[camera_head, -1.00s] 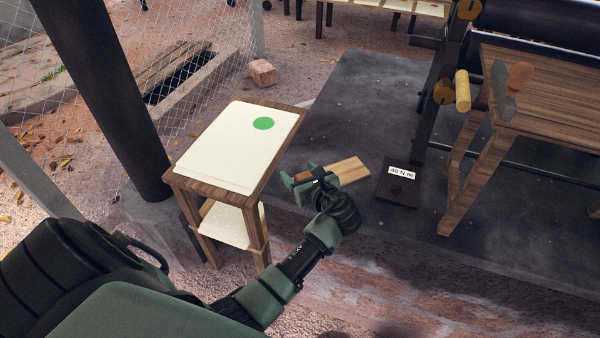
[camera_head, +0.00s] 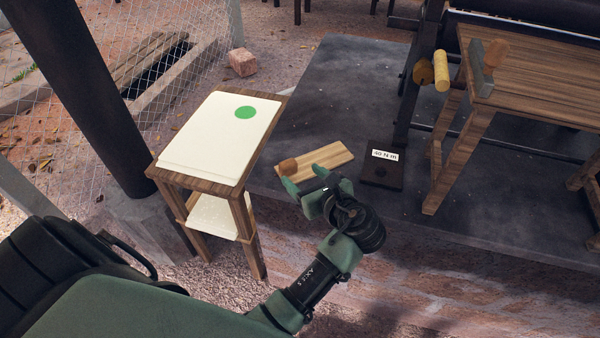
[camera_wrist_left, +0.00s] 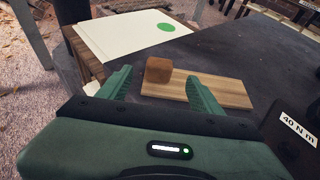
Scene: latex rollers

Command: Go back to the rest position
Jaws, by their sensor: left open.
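My left gripper (camera_head: 307,192) is open and empty in the head view, just in front of a light wooden board (camera_head: 325,160) lying on the dark slab. A small brown block (camera_head: 288,167) sits at the board's left end. In the left wrist view, the open fingers of my left gripper (camera_wrist_left: 160,92) point toward the brown block (camera_wrist_left: 159,70) and the board (camera_wrist_left: 222,90), with nothing between them. How far the fingertips are from the block is hard to tell. My right gripper is not in view.
A small wooden table with a cream sheet (camera_head: 205,140) and a green dot (camera_head: 245,112) stands left of the gripper. A dark plate labelled "40 N m" (camera_head: 381,172) lies right of the board. A wooden bench (camera_head: 530,85) with a roller machine stands at right.

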